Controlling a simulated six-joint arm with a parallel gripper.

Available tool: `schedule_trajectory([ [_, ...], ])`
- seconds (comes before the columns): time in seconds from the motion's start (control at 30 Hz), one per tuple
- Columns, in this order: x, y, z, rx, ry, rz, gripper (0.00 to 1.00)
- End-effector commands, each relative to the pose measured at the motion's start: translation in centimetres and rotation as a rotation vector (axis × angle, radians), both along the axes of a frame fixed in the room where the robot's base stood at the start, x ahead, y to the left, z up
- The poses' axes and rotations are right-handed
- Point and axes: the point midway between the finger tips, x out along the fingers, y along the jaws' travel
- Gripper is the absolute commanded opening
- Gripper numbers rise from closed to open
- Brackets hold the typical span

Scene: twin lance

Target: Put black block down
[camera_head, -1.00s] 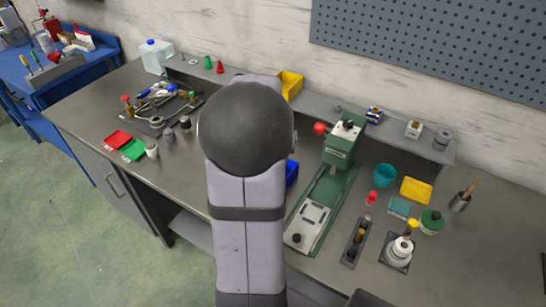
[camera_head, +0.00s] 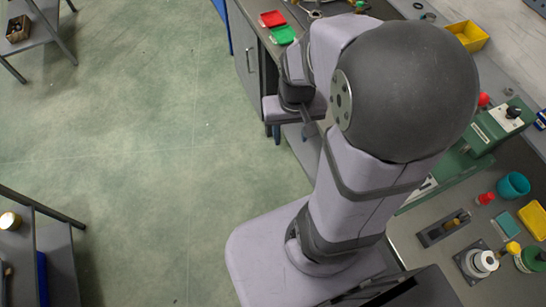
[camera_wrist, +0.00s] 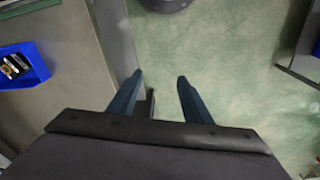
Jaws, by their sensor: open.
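My gripper (camera_wrist: 159,86) is open in the wrist view, with its two dark blue fingers apart over green floor. A small dark piece shows beside the inner side of the left finger, and I cannot tell whether it is the black block or part of something else. Nothing is clearly held between the fingertips. In the head view my gripper (camera_head: 275,131) is low, beside the front of the workbench (camera_head: 507,181). I cannot make out a black block for certain in either current view.
A blue bin (camera_wrist: 36,62) with black and white items is at left in the wrist view. Red (camera_head: 272,18) and green (camera_head: 283,35) trays are near the bench edge. A green press (camera_head: 490,130) stands at right. Open floor (camera_head: 150,150) fills the left, with shelving at lower left.

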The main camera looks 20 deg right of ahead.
Motion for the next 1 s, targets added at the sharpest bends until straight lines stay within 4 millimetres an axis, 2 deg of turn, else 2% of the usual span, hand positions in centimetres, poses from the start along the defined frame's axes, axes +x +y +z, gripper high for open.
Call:
schedule_trajectory([
  [0.03, -0.9, 2.1, -0.2, 0.007, 0.019, 0.075, 0.45],
  [0.1, -2.0, 4.0, -0.5, 0.015, 0.042, 0.147, 0.45],
  [0.2, -3.3, 5.7, -0.7, 0.022, 0.067, 0.222, 0.45],
  [0.3, -4.0, 6.6, -0.8, 0.025, 0.080, 0.264, 0.45],
  [1.0, -4.3, 6.9, -0.9, 0.026, 0.085, 0.276, 0.45],
])
